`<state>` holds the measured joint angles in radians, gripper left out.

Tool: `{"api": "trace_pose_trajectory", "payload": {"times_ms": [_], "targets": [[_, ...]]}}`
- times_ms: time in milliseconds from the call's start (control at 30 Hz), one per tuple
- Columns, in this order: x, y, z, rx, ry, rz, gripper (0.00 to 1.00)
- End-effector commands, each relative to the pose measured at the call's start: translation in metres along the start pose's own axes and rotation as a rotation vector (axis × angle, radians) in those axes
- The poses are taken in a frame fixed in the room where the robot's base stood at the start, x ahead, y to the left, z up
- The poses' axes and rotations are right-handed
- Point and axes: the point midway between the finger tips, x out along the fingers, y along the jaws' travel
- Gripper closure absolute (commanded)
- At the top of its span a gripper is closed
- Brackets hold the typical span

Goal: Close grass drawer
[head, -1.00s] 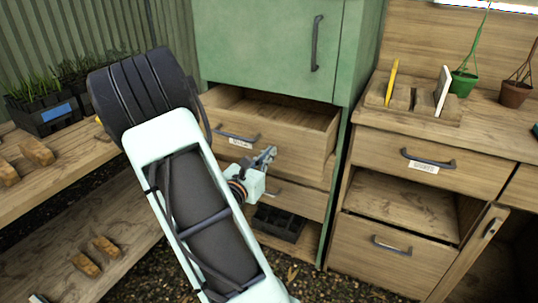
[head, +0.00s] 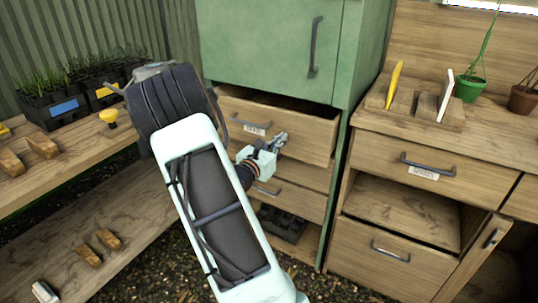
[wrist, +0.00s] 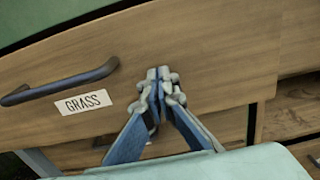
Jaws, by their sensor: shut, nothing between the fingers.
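The grass drawer (head: 310,136) is the wooden top drawer under the green cabinet and stands partly open. In the wrist view its front (wrist: 215,60) bears a dark bar handle (wrist: 62,84) and a white GRASS label (wrist: 83,102). My gripper (head: 280,142) is shut and empty. Its fingertips (wrist: 160,75) are at the drawer front, to the right of the label and handle. They look to be touching the wood or very close to it.
The green cabinet (head: 270,45) stands above the drawer. Below are more wooden drawers (head: 290,200) and a black tray (head: 281,222). A workbench (head: 375,125) with an open door (head: 480,255) stands at right. Shelves with plant trays (head: 55,108) are at left.

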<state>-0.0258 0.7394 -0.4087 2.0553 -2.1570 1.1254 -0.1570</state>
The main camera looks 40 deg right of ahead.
Motion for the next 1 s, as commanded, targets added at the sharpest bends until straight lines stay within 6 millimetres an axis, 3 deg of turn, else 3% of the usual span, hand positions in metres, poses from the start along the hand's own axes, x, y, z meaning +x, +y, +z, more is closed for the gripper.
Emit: {"api": "trace_pose_trajectory", "payload": {"times_ms": [200,400,600,1000], "targets": [[0.042,0.0,-0.001,-0.001,-0.001,-0.001,1.0],[0.072,0.0,-0.001,-0.001,-0.001,0.0,1.0],[0.083,0.001,0.0,-0.001,0.0,0.001,1.0],[0.085,0.0,0.001,0.0,-0.002,0.0,1.0]]}}
